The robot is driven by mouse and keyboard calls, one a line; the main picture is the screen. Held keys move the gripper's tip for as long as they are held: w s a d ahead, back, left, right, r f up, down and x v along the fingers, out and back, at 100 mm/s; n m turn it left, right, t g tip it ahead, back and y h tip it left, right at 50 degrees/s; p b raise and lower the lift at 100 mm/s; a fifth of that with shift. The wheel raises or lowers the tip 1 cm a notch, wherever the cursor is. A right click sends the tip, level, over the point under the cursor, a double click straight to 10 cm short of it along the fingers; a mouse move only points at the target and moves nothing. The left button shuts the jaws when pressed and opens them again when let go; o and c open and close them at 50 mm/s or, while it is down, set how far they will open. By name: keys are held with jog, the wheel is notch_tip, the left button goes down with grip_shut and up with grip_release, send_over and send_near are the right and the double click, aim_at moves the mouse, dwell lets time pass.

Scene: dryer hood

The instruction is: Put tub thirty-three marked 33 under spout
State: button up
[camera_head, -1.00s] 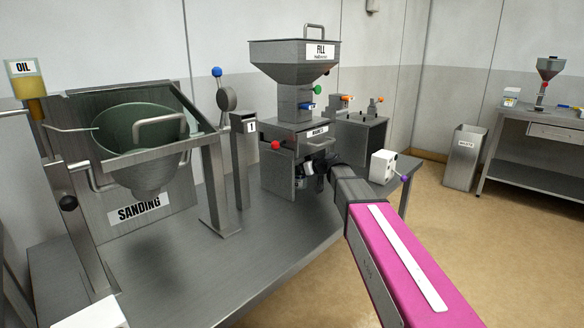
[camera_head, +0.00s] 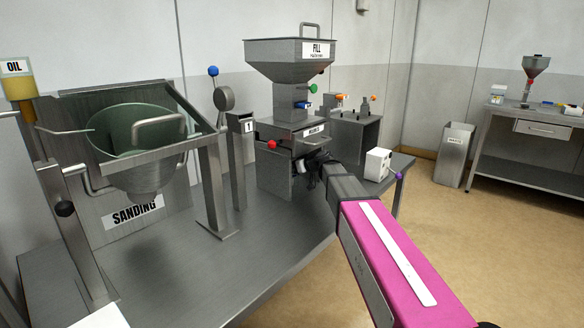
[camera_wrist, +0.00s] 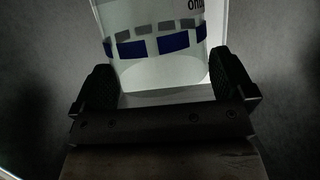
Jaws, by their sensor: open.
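My gripper (camera_wrist: 165,88) is open around the tub's near part, a finger on each side. In the head view my gripper (camera_head: 312,166) is at the front of the steel filling machine (camera_head: 288,135), below its hopper (camera_head: 287,64) marked FILL. The spout and the tub's base are hidden there.
A bowl machine (camera_head: 140,150) marked SANDING stands at the left. A white box (camera_head: 378,164) is on the bench right of my arm.

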jog(key=s+d, duration=0.7)
jog(key=d, duration=0.3)
jog(key=shift+s, duration=0.4)
